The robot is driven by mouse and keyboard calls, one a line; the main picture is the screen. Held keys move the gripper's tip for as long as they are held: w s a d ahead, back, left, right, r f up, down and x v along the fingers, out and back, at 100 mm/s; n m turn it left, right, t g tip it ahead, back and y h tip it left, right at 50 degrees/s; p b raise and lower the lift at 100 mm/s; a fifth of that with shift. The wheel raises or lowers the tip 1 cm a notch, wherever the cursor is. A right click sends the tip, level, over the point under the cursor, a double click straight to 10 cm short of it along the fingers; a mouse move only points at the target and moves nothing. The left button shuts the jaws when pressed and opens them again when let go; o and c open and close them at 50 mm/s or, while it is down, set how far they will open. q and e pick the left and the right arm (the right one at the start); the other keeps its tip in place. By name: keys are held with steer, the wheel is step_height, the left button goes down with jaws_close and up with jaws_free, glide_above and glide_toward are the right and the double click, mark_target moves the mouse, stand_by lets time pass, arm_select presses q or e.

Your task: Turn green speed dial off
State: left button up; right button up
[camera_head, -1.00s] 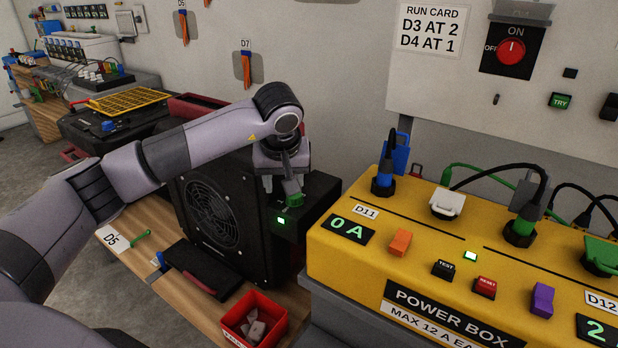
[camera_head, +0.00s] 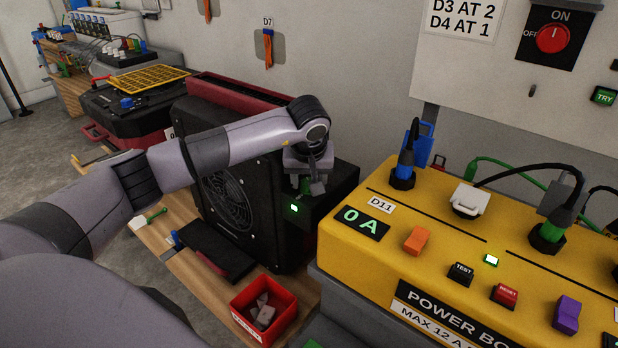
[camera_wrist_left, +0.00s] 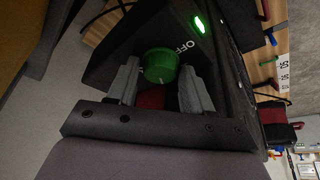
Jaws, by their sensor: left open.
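The green speed dial (camera_wrist_left: 160,66) is on the black fan unit's control box, with the printed word OFF beside it in the left wrist view. A lit green indicator (camera_wrist_left: 199,25) is near that label, and it also shows in the head view (camera_head: 294,208). My left gripper (camera_wrist_left: 157,84) is open, with one finger on each side of the dial. I cannot tell whether the fingers touch it. In the head view my left gripper (camera_head: 312,186) is over the control box and mostly hides the dial. My right gripper is not in view.
The black fan unit (camera_head: 265,235) stands on a wooden bench. A red bin (camera_head: 270,325) with grey pieces is in front of it. A yellow power box (camera_head: 345,250) with cables and switches stands close on the right. A wall panel with a red switch (camera_head: 552,39) is behind.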

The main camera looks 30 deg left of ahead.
arm_select(q)
steer(key=c, duration=0.8)
